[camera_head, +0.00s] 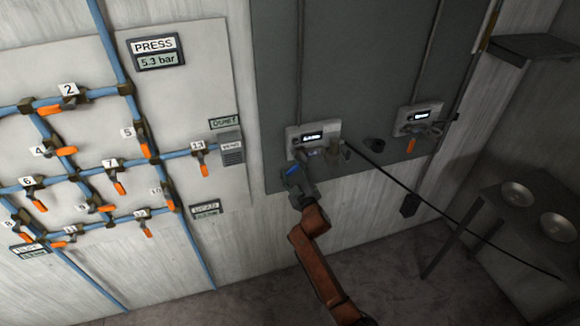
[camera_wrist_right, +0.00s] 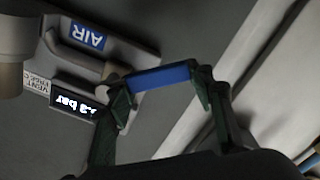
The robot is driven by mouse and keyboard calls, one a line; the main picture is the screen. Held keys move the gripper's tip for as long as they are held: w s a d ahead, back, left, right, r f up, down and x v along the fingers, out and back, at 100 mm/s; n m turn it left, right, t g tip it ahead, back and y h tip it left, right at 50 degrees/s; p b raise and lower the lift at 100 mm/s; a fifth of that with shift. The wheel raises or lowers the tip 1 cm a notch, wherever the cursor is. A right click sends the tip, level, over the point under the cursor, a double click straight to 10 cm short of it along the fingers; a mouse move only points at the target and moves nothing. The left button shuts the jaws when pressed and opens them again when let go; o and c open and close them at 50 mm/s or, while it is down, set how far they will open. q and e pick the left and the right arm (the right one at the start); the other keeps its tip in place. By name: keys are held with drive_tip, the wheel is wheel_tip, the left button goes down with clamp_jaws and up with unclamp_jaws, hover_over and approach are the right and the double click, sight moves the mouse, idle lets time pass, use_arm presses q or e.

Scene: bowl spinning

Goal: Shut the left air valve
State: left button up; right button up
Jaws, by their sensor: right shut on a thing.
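The left valve unit (camera_head: 297,132) is a pale box with a lit display, on the grey wall panel in the head view. My right gripper (camera_head: 292,172) is up against its lower left side. In the right wrist view my right gripper (camera_wrist_right: 160,88) has its dark green fingers at both ends of a blue bar (camera_wrist_right: 165,76), apparently the valve handle, and is shut on it. The blue AIR label (camera_wrist_right: 87,37) and the lit display (camera_wrist_right: 75,101) are beside it. The handle's turn angle is hard to tell. My left gripper is out of view.
A similar unit (camera_head: 420,113) with an orange handle (camera_head: 410,146) is to the right. A black cable (camera_head: 425,202) runs down right towards a table with two metal bowls (camera_head: 517,194). At left is a board of blue pipes with several orange-handled valves.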

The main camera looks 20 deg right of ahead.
drive_tip(key=n, duration=0.1)
drive_tip(key=d+f+n, duration=0.1)
drive_tip(key=shift+f+n, duration=0.2)
drive_tip(key=shift+n, duration=0.2)
drive_tip(key=shift+d+f+n+b, duration=0.1)
drive_tip(key=shift+d+f+n, duration=0.3)
drive_tip(key=shift+n, duration=0.75)
drive_tip(key=shift+d+f+n+b, duration=0.15)
drive_tip(key=shift+d+n, duration=0.45)
drive_tip(key=shift+n, duration=0.6)
drive_tip(key=shift+d+f+n+b, duration=0.1)
drive_tip(key=shift+d+f+n, duration=0.3)
drive_tip(key=shift+n, duration=0.75)
drive_tip(key=shift+d+r, duration=0.15)
drive_tip(key=shift+d, duration=0.05)
drive_tip(key=o, duration=1.7)
drive_tip(key=shift+w, duration=0.1)
drive_tip(key=s, duration=1.2)
drive_tip(key=shift+d, duration=0.2)
